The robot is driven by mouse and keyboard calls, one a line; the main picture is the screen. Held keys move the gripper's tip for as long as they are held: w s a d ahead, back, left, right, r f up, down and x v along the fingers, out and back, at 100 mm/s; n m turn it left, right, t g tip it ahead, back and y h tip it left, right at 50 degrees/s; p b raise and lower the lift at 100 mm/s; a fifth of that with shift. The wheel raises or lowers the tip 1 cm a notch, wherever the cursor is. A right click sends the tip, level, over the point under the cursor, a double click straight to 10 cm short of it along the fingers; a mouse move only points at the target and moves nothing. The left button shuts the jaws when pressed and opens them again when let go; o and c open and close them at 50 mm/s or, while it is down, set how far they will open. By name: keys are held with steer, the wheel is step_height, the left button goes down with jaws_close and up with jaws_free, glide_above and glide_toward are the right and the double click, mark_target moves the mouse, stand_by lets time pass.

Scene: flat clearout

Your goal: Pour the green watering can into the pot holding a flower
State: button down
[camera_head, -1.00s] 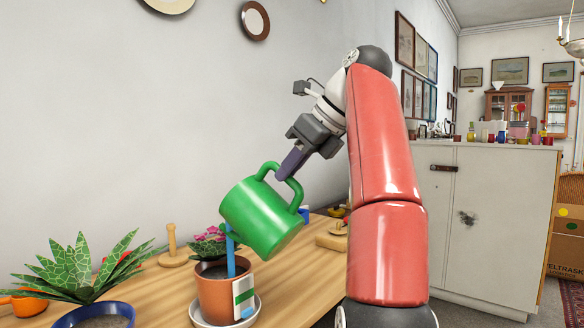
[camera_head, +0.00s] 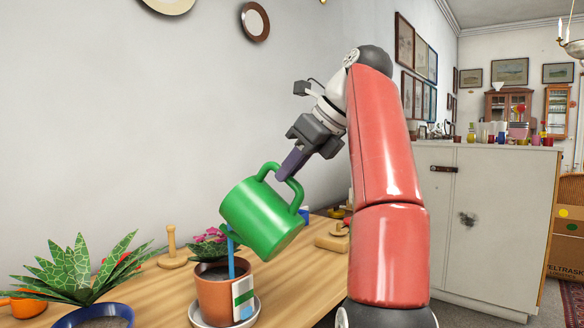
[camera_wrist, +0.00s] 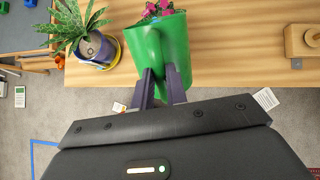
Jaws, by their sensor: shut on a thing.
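My gripper (camera_head: 290,165) is shut on the handle of the green watering can (camera_head: 262,215) and holds it tipped down to the left above the table. The can also shows in the wrist view (camera_wrist: 160,45). A blue stream (camera_head: 231,260) runs from it into a terracotta pot (camera_head: 215,297) just below. Dark soil shows inside this pot, and a pale label is on its side. Pink flowers (camera_head: 210,238) show just behind the pot's rim; I cannot tell whether they grow in this pot or another behind.
The pot stands on a pale saucer (camera_head: 254,309) on a wooden table (camera_head: 165,288). A leafy green plant (camera_head: 75,270) and a blue-rimmed pot of soil (camera_head: 95,312) are at the left. A wooden peg stand (camera_head: 172,258) is near the wall.

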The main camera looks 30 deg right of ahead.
steer(key=shift+w+a+r, duration=0.1)
steer(key=shift+w+a, duration=0.1)
steer(key=shift+w, duration=0.05)
stand_by(4.8)
stand_by(0.4)
